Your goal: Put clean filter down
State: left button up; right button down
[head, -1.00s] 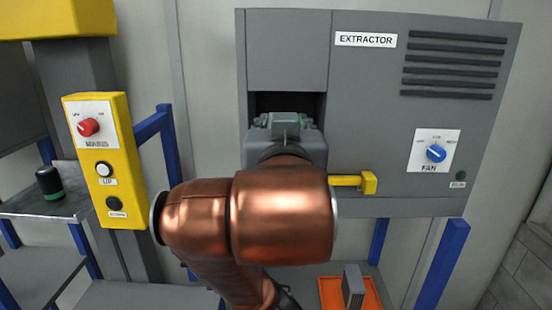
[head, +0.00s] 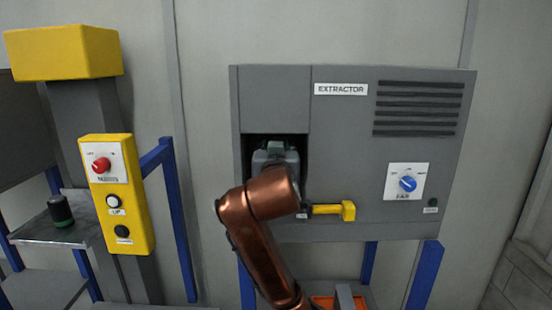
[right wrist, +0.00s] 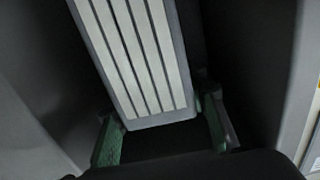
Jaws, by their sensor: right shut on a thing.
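The clean filter (right wrist: 137,60), with pale pleats in a grey frame, is between the green-padded fingers of my right gripper (right wrist: 160,130) in the right wrist view. The gripper is shut on it. In the head view my right gripper (head: 275,154) is at the dark slot (head: 262,138) of the grey extractor (head: 350,150), with my copper arm in front of it. The filter is hidden there, so how far in it sits cannot be told. My left gripper is not in view.
A yellow handle (head: 347,210) sticks out right of the slot. A grey block (head: 344,296) stands in an orange tray (head: 323,301) below. A yellow control post (head: 117,195) and a shelf with a dark jar (head: 60,211) are at left.

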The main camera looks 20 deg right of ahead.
jog(key=f, duration=0.2)
jog(key=w+f, duration=0.1)
jog(key=f, duration=0.1)
jog(key=shift+w+p, duration=0.1)
jog(key=shift+p, duration=0.3)
jog(key=shift+s+f, duration=0.2)
jog(key=shift+f, duration=0.1)
jog(key=shift+f+p, duration=0.1)
jog(key=shift+p, duration=0.3)
jog(key=shift+w+d+f, duration=0.1)
jog(key=shift+w+f, duration=0.15)
jog(key=shift+w, duration=0.05)
jog(key=shift+f, duration=0.1)
jog(key=shift+s+f, duration=0.1)
jog(key=c, duration=1.5)
grip_release()
jog(key=shift+c, duration=0.2)
jog(key=o, duration=0.4)
jog(key=shift+c, duration=0.2)
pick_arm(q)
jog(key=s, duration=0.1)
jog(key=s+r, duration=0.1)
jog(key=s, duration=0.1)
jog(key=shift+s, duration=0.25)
